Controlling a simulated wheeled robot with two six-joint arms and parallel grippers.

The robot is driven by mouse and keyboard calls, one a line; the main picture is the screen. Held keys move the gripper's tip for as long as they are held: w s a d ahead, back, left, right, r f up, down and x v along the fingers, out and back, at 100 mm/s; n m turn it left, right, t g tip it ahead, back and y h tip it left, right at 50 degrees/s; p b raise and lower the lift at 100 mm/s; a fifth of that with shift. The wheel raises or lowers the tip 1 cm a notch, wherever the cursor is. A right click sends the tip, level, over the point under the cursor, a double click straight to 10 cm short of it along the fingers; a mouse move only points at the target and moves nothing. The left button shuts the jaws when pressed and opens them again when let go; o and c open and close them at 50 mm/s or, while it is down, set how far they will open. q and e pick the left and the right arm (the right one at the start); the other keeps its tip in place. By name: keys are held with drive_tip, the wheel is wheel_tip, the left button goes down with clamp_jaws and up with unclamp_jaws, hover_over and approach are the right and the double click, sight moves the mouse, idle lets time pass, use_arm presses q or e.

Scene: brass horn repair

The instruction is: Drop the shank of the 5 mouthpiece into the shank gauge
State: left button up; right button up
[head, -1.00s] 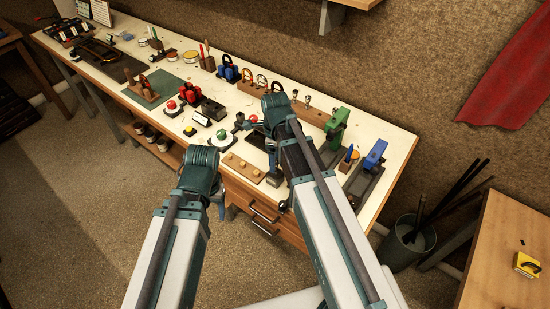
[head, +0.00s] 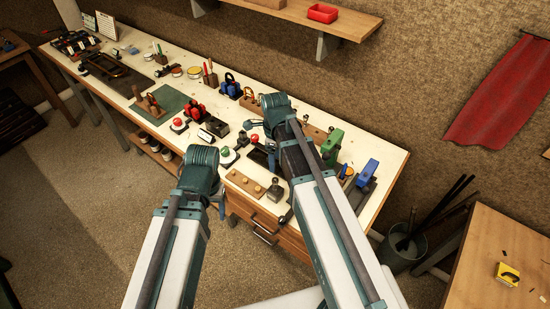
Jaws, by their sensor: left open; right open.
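No mouthpiece can be picked out as the 5 at this size. A wooden rack (head: 315,132) at the back of the bench is partly hidden by my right arm. I cannot tell for certain which item is the shank gauge; a small dark stand with a rounded top (head: 274,188) is near the front edge. My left gripper (head: 221,207) is in front of the bench's front edge, mostly hidden behind its wrist, and holds nothing visible. My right gripper (head: 252,130) is over the middle of the bench, partly hidden by its wrist, open with nothing visible in it.
A wooden board with brass knobs (head: 244,183) lies at the front edge. A green tool (head: 332,143) and a blue one (head: 368,170) stand at the right end. A shelf (head: 320,22) with a red tray (head: 322,13) is above. A bin (head: 404,248) stands right of the bench.

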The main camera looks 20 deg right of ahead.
use_arm(q)
wheel_tip(320, 180, up, 3)
drive_tip(key=shift+r+p, duration=0.1)
drive_tip(key=shift+p, duration=0.95)
use_arm(e)
wheel_tip(320, 180, up, 3)
drive_tip(key=shift+r, duration=0.15)
use_arm(q)
wheel_tip(320, 180, down, 15)
drive_tip(key=b, duration=1.5)
use_arm(e)
drive_tip(key=s+a+f+n, duration=0.5)
drive_tip(key=s+f+n, duration=0.2)
drive_tip(key=n, duration=0.7)
drive_tip(key=s+a+f+n+h, duration=0.1)
drive_tip(key=s+a+f+n, duration=0.4)
drive_tip(key=n, duration=0.9)
drive_tip(key=shift+s+a+f, duration=0.2)
drive_tip(key=shift+s+f, duration=0.95)
drive_tip(key=shift+f, duration=0.3)
